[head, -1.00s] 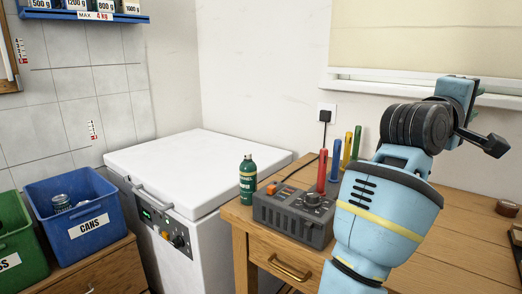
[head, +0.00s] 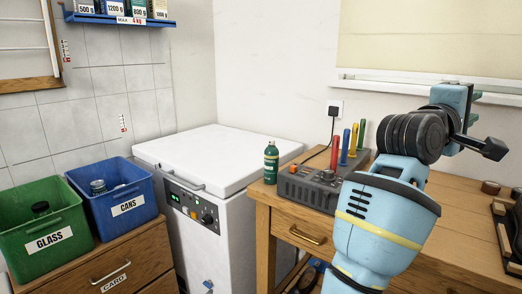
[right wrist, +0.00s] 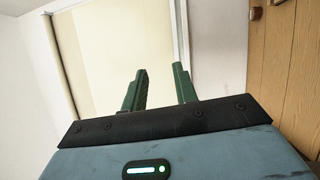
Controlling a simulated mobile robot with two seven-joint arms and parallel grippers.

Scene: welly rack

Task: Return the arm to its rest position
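My right arm (head: 385,225), light blue with a yellow band, rises from the lower right of the head view, in front of the wooden workbench. Its right gripper (head: 493,148) is seen side-on near the right edge, raised in front of the wall below the window. In the right wrist view the two green fingers of the gripper (right wrist: 160,88) stand apart with nothing between them. My left arm and left gripper are not in view.
The workbench (head: 458,200) carries a grey device (head: 312,188), a green bottle (head: 271,163) and several coloured-handled tools. A white chest freezer (head: 215,160) stands left of it. A green GLASS bin (head: 48,240) and blue CANS bin (head: 125,205) stand on a wooden cabinet (head: 140,260).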

